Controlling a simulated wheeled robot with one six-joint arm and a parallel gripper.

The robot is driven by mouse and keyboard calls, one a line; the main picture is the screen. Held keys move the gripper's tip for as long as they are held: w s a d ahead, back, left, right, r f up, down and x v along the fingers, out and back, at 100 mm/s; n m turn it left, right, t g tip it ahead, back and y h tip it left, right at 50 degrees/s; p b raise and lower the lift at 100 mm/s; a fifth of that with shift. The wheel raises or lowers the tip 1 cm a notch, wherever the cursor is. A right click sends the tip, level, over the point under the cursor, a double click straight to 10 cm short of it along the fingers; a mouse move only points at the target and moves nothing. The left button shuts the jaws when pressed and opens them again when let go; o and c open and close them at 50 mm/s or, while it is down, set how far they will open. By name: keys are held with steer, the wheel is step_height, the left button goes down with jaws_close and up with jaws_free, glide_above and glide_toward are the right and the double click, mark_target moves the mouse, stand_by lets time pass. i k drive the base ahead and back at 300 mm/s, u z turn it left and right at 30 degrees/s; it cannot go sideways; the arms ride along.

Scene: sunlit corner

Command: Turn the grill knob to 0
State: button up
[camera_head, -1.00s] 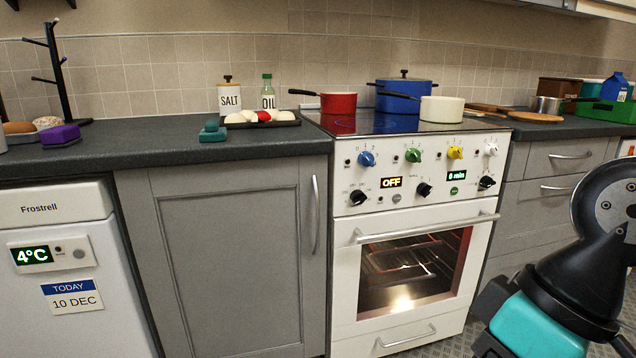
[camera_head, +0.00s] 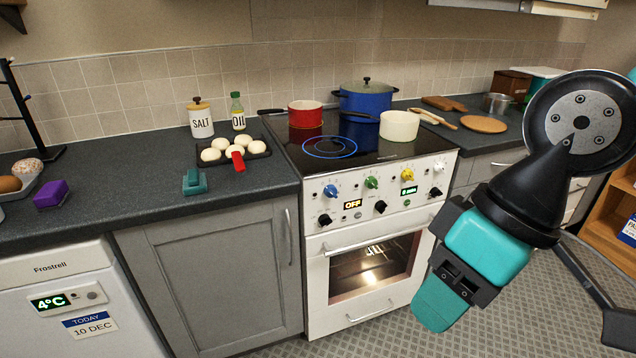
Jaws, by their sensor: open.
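The cream stove front (camera_head: 340,215) carries a row of coloured knobs above a row of black knobs. The middle black knob (camera_head: 380,207), below the green one, appears to be the grill knob; its marks are too small to read here. My gripper (camera_head: 437,302) is open and empty, in front of the stove's lower right side. It is below and to the right of that knob in the picture and apart from it. One teal finger shows clearly; the other is mostly hidden.
Blue (camera_head: 331,191), green (camera_head: 371,182) and yellow (camera_head: 407,175) knobs sit close above. The left black knob (camera_head: 325,220) is beside a display reading OFF. The oven door handle (camera_head: 372,243) sticks out below. Pots stand on the hob. Patterned floor is free in front.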

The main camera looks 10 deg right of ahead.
mark_target(380, 205)
steer(key=k, duration=0.5)
steer(key=z, duration=1.9)
steer(key=i, duration=1.5)
steer(key=u, duration=2.9)
steer(key=i, duration=0.15)
steer(key=u, duration=0.05)
